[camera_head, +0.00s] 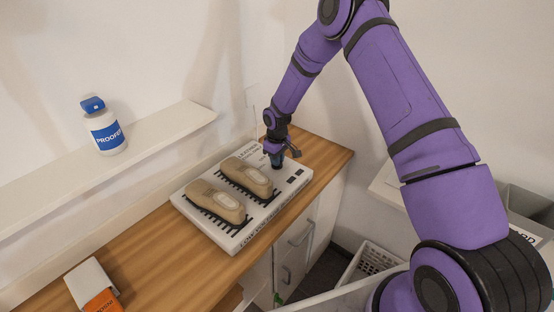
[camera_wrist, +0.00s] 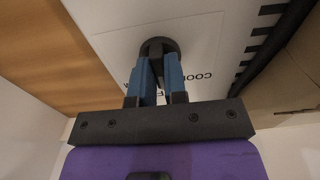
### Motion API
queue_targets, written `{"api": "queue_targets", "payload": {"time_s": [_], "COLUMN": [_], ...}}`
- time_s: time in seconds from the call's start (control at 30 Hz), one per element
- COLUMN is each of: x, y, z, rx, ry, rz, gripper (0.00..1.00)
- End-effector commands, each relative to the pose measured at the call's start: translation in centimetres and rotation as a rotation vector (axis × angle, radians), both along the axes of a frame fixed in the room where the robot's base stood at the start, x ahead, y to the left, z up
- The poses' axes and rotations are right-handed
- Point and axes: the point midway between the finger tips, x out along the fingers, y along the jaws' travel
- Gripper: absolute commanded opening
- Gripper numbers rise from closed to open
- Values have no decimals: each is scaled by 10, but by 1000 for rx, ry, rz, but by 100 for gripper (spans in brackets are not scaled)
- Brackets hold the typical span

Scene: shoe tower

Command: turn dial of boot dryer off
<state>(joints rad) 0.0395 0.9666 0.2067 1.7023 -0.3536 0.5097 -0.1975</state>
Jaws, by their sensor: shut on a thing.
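The boot dryer (camera_head: 236,240) is a white flat unit with black slotted grates, lying on the wooden counter. Two tan shoes (camera_head: 216,201) (camera_head: 247,177) lie on its grates. Its dial (camera_wrist: 159,46) is a dark round knob on the white top, near the word "COOL" in the wrist view. My gripper (camera_wrist: 159,68) points down at the dial, its two blue fingers closed on it. In the head view my gripper (camera_head: 276,160) is at the far right end of the dryer, and the dial is hidden behind it. The dial's setting cannot be read.
A white shelf (camera_head: 150,142) on the wall holds a white bottle with a blue cap (camera_head: 104,127). A white and orange box (camera_head: 93,287) lies at the counter's front left. A white basket (camera_head: 368,262) stands below at right. The counter's far right corner (camera_head: 325,150) is clear.

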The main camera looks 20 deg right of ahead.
Motion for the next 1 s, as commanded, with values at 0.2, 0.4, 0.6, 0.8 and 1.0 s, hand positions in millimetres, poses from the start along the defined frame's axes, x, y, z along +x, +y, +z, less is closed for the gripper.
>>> {"api": "queue_targets", "payload": {"time_s": [0.2,0.4,0.6,0.8,1.0], "x": [1,0,1,1,1], "y": [0,0,0,0,0], "z": [0,1,20,58,91], "rx": [0,1,0,0,1], "ry": [-1,-1,-4,-4,-4], "rz": [0,1,1,0,-1], "gripper": [38,38,38,38,38]}}
